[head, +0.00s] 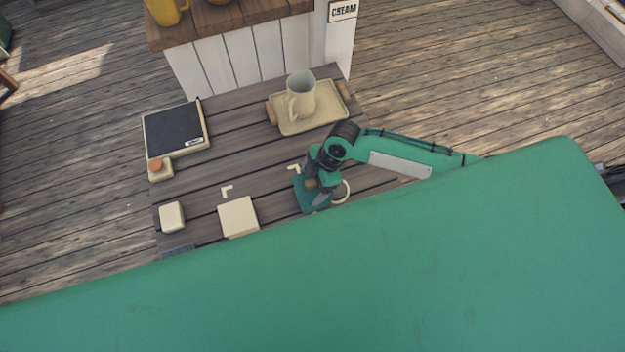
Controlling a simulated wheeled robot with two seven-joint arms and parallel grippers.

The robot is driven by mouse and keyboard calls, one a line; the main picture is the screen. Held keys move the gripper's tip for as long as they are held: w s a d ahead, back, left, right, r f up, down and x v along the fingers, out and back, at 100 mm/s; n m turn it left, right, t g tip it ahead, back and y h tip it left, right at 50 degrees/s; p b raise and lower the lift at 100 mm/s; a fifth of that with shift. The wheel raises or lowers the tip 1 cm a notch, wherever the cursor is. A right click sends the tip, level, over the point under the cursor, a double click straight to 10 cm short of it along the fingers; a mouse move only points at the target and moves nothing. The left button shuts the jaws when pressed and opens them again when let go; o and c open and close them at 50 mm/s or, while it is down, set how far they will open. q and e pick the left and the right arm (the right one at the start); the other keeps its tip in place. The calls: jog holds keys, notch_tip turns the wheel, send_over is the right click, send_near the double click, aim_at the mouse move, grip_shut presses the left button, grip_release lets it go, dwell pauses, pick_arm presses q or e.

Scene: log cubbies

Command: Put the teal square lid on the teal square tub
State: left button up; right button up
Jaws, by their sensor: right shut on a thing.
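My right gripper (321,198) reaches in from the right, low over the front part of the dark plank table. It is shut on a teal square piece (303,196), which looks like the teal square lid; the gripper and my wrist cover much of it. I cannot make out the teal square tub as a separate thing, and cannot tell whether it is under the lid or hidden by my body. My left gripper is not in view.
A cream ring (341,193) shows right beside the gripper. A cream square (238,217) and a small cream block (171,217) are to the left. A black-topped scale (175,132) and a tray (290,126) with a jug (301,96) stand farther back.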

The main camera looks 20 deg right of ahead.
jog(key=shift+f, duration=0.5)
dwell(1.2)
dwell(0.3)
jog(key=o, duration=0.8)
jog(key=shift+b+v, duration=1.7)
jog(key=shift+v, duration=5.25)
jog(key=shift+s+f, duration=0.1)
